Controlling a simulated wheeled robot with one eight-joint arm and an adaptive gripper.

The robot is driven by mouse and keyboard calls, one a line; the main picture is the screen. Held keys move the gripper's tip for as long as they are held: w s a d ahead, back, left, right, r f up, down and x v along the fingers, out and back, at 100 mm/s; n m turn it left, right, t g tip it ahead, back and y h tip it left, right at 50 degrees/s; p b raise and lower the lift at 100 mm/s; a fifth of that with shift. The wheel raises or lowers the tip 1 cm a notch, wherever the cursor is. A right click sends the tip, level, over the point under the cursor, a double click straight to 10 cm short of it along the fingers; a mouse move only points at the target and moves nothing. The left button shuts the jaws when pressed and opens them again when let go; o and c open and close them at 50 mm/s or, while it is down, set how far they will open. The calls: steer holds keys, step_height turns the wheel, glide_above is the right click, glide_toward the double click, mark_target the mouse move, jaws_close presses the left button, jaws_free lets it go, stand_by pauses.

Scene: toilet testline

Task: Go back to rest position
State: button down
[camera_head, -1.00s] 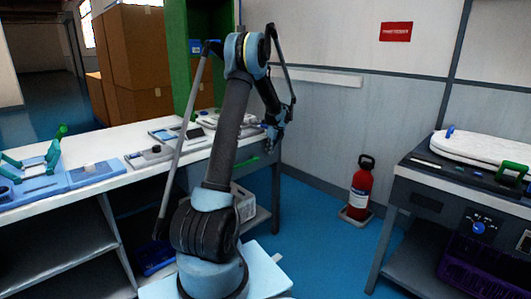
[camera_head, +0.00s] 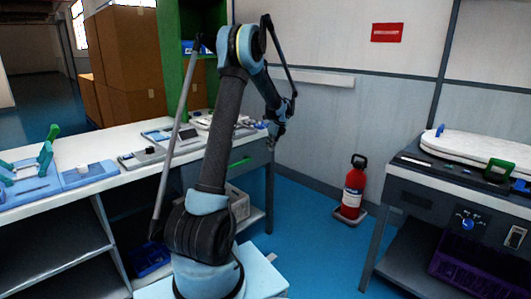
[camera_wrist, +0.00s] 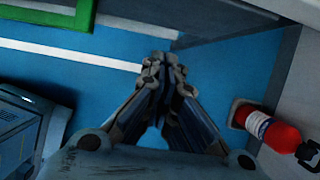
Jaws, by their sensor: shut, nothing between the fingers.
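My gripper (camera_wrist: 163,68) points down over the blue floor in the wrist view, its fingertips together and nothing between them. In the head view my gripper (camera_head: 274,138) hangs beside the right end of the white workbench, small and partly blurred. My arm stands bent, with the elbow high and the forearm sloping down to the right. No object is held.
The white workbench (camera_head: 110,182) with fixtures and trays runs along the left. A red fire extinguisher (camera_head: 353,187) stands on the floor by the wall; it also shows in the wrist view (camera_wrist: 280,135). A dark test table (camera_head: 460,195) with a white toilet seat (camera_head: 475,146) is at the right.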

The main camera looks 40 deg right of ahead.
steer(key=v, duration=0.6)
steer(key=shift+a, duration=0.1)
steer(key=s+a+r+n, duration=0.1)
steer(key=a+r+n, duration=0.25)
steer(key=a, duration=0.55)
steer(key=a+r+n+g, duration=0.15)
steer(key=a+n, duration=0.25)
steer(key=a, duration=0.6)
steer(key=s+a+r+n, duration=0.1)
steer(key=a+r+n, duration=0.25)
steer(key=a, duration=0.55)
steer(key=s+a+n, duration=0.4)
steer(key=a, duration=0.4)
steer(key=s+a+n, duration=0.4)
steer(key=a, duration=0.4)
steer(key=s+a+f+n, duration=0.6)
steer(key=s+n, duration=0.1)
steer(key=s, duration=0.3)
steer(key=s+a+f+n, duration=0.7)
steer(key=s+n, duration=0.1)
steer(key=s, duration=0.3)
steer(key=shift+a+g+h, duration=0.15)
steer(key=shift+g+h, duration=0.2)
steer(key=shift+h, duration=0.05)
steer(key=shift+f, duration=0.1)
